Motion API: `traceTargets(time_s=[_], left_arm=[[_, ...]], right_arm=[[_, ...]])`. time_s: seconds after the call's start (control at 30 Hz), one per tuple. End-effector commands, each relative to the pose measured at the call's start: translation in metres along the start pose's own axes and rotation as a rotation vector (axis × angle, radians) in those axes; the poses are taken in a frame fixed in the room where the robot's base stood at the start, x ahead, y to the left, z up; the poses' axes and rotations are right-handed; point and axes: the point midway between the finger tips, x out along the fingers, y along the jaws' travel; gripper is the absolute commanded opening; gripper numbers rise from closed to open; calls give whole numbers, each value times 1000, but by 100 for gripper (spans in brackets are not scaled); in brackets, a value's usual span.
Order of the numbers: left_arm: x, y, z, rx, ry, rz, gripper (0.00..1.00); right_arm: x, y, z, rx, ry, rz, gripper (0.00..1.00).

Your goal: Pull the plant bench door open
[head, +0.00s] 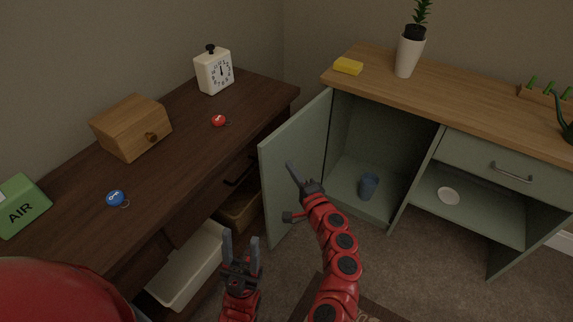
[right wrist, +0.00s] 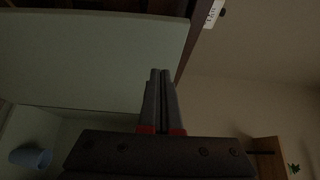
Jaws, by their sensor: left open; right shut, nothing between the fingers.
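The plant bench (head: 456,92) is a pale green cabinet with a wooden top, at the right in the head view. Its door (head: 296,135) stands swung wide open to the left, showing the compartment inside. The door also shows as a pale panel (right wrist: 90,55) in the right wrist view. My right gripper (head: 291,168) is shut and empty; it appears in front of the door's inner side, and I cannot tell if it touches. Its closed fingers show in the right wrist view (right wrist: 162,85). My left gripper (head: 241,240) is open and empty, low and left of the door.
A blue cup (head: 369,186) stands inside the compartment; a white dish (head: 448,196) lies on the shelf beside it. The dark desk (head: 190,150) at left bears a clock (head: 214,72), wooden box (head: 131,127) and green box (head: 20,208). A potted plant (head: 409,54) stands on the bench.

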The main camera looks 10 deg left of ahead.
Motion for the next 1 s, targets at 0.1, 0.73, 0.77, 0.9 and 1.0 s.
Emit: traceTargets(time_s=[0.1,0.73,0.77,0.9,1.0], left_arm=[[7,0,-1,0,1,0,50],[12,-1,-2,0,1,0,50],[11,-1,-2,0,1,0,50],[11,-1,-2,0,1,0,50],[11,-1,-2,0,1,0,50]], right_arm=[[-20,0,8,5,2,4,0],[-88,1,30,1,-2,3,0],[-88,1,30,1,-2,3,0],[-88,2,30,0,1,6,0],[-91,19,21,-16,43,51,0]])
